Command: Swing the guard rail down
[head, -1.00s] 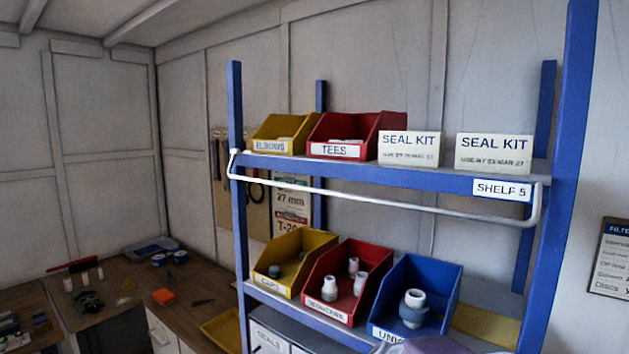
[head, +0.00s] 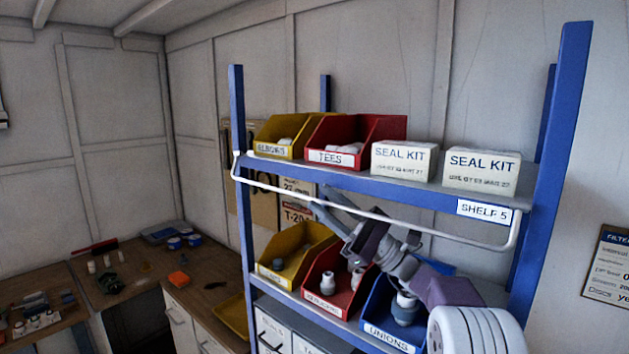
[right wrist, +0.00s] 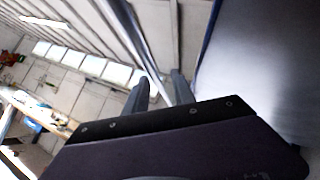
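The guard rail (head: 440,228) is a thin white bar with bent ends. It runs along the front of the upper shelf (head: 430,193), its long part a little below the shelf edge. My right gripper (head: 318,197) reaches up from the lower right, with its two fingers apart at the left part of the rail. In the head view one fingertip shows above the rail line and the other below it. In the right wrist view the fingers (right wrist: 160,90) stand apart with a long bar running towards the gap; contact cannot be told. My left gripper is out of view.
The upper shelf holds a yellow bin (head: 285,135), a red bin (head: 355,142) and two seal kit boxes (head: 404,160). Below are more bins, including a blue bin (head: 385,330) partly behind my right arm. A workbench (head: 210,270) stands at left.

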